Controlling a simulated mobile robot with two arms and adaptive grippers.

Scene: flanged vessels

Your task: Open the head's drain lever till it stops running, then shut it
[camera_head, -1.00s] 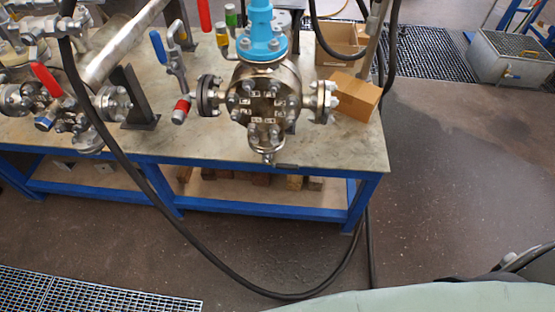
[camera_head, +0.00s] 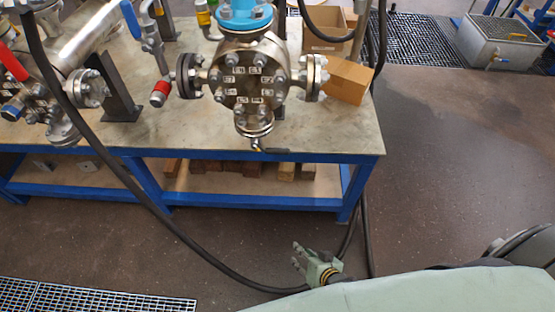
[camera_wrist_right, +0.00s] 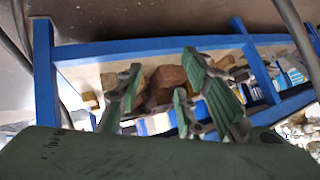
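The flanged vessel head (camera_head: 250,82) with a ring of bolts and small labels stands on the bench, under a blue top piece. Below its bottom flange sits a small drain valve with a dark lever (camera_head: 272,150) pointing right, roughly level, at the bench's front edge. Whether anything runs from it is too small to tell. My right gripper (camera_head: 300,255) is low in front of the bench, well below the lever and apart from it. In the right wrist view its green fingers (camera_wrist_right: 165,95) are spread with nothing between them. My left gripper is not in view.
The blue-framed bench (camera_head: 230,154) has a lower shelf with wooden blocks (camera_head: 240,168).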

